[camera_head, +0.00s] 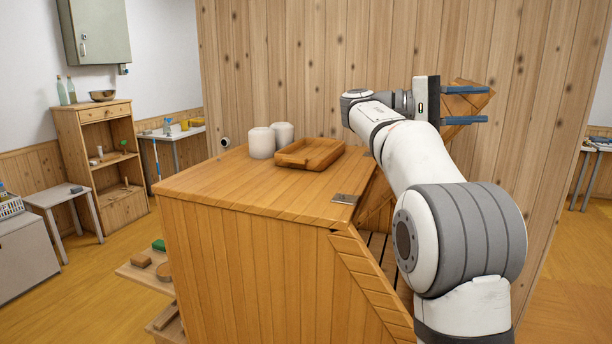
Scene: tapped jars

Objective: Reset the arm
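My gripper (487,105) is at the upper right, beyond the right part of the wooden cabinet (250,255). Its two blue-grey fingers are spread wide apart and point right. An orange-brown wooden panel (477,100) shows between and around the fingers, seemingly behind them; I cannot tell whether they touch. Two white jars (261,143) (283,133) stand upright on the cabinet top, left of my arm and apart from my gripper. A shallow wooden tray (310,153) lies beside them.
A metal hinge plate (345,198) sits at the cabinet top's right edge, above a slanted opening partly hidden by my arm. A plank wall (300,60) stands behind. Low shelves (147,275) with small items stick out at the left. Open floor (95,285) lies further left.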

